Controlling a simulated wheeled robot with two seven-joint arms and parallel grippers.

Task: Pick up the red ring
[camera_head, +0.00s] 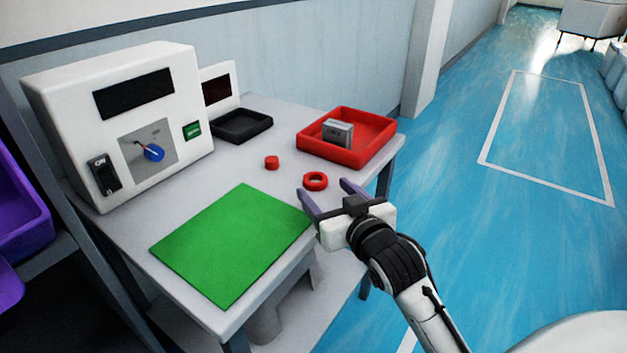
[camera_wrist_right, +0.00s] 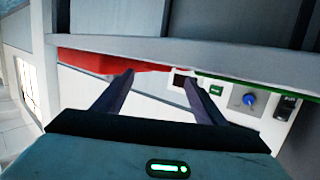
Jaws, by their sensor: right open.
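The red ring (camera_head: 315,181) lies flat on the grey table, between the green mat and the red tray. My right gripper (camera_head: 328,190) is open and empty in the head view, near the table's right edge and close to the ring. Its two purple fingers also show spread apart in the right wrist view (camera_wrist_right: 158,95). The ring itself cannot be made out in the right wrist view. My left gripper is not in view.
A small red cylinder (camera_head: 272,162) lies near the ring. A red tray (camera_head: 347,157) holding a grey box (camera_head: 338,132) stands behind. A green mat (camera_head: 232,243), a black tray (camera_head: 241,125) and a white machine (camera_head: 120,120) are on the table (camera_head: 135,226). Blue floor lies to the right.

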